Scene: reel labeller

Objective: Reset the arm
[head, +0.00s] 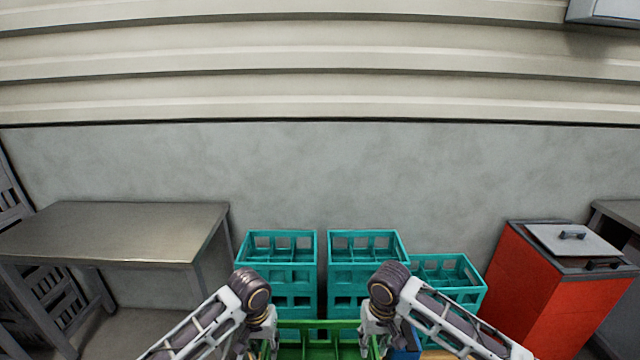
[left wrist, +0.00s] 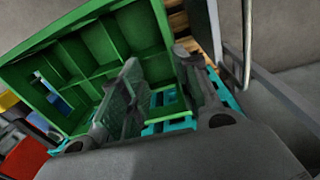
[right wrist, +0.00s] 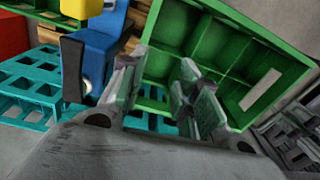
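My left gripper (head: 262,345) and right gripper (head: 373,345) are at the bottom of the head view, one on each side of a green divided crate (head: 305,336). The bottom edge of the picture cuts off the fingertips. In the left wrist view my left gripper (left wrist: 160,85) has its fingers apart, with the green crate (left wrist: 110,50) behind them. In the right wrist view my right gripper (right wrist: 158,90) also has its fingers apart, with the green crate (right wrist: 215,45) beyond. I cannot tell whether the fingers touch the crate.
Several teal crates (head: 278,245) stand against the wall behind my grippers. A steel table (head: 120,225) is at left. A red bin with a grey lid (head: 545,290) stands at right. A blue device (right wrist: 98,45) with a yellow part is close beside my right gripper.

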